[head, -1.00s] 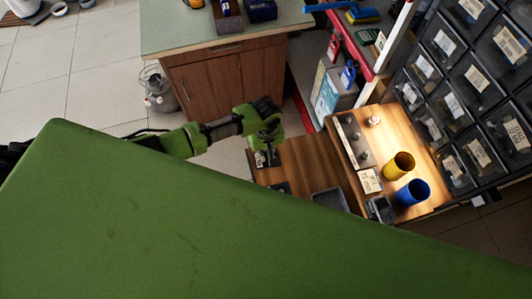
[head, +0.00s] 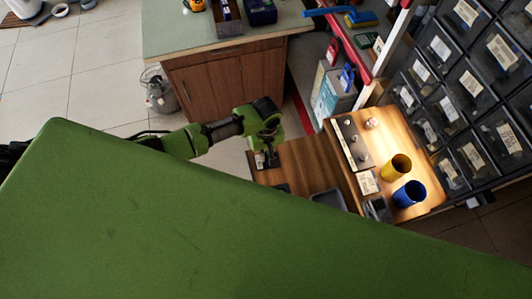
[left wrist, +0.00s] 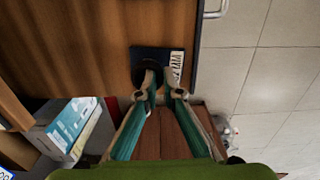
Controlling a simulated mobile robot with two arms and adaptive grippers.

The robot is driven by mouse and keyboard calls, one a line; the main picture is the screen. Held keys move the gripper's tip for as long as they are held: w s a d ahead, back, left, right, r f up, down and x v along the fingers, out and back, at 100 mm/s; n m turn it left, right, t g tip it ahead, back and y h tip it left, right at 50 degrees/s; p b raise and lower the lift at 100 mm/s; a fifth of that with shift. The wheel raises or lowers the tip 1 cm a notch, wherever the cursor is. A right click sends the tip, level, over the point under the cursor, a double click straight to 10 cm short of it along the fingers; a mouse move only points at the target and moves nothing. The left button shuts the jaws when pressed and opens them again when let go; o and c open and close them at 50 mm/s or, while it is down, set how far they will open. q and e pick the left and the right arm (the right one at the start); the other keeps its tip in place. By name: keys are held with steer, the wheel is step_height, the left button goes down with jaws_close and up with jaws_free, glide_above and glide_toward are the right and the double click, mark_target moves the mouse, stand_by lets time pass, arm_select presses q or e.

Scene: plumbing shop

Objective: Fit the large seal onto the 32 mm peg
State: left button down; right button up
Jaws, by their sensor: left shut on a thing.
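My left gripper (head: 266,146) hangs over a small black pad (left wrist: 138,54) with a white label, on the wooden bench top. In the left wrist view its two fingers (left wrist: 160,76) are close together over the pad. A dark round seal (left wrist: 151,68) shows at the fingertips, partly hidden by them, and the gripper is shut on it. I cannot tell whether the seal still touches the pad. My right gripper is not in view.
A yellow cup (head: 398,166) and a blue cup (head: 410,194) stand on the lit board (head: 387,142). A grey tray (head: 328,199) lies on the lower bench. Dark drawer bins (head: 470,100) rise at the right. A large green surface fills the lower left.

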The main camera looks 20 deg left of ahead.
arm_select(q)
steer(key=shift+p, duration=0.35)
stand_by(0.3)
steer(key=shift+f+b, duration=0.55)
steer(key=shift+f, duration=0.25)
stand_by(0.4)
steer(key=c, duration=2.5)
jaws_free()
step_height(320, 180, up, 11)
steer(key=p, duration=1.2)
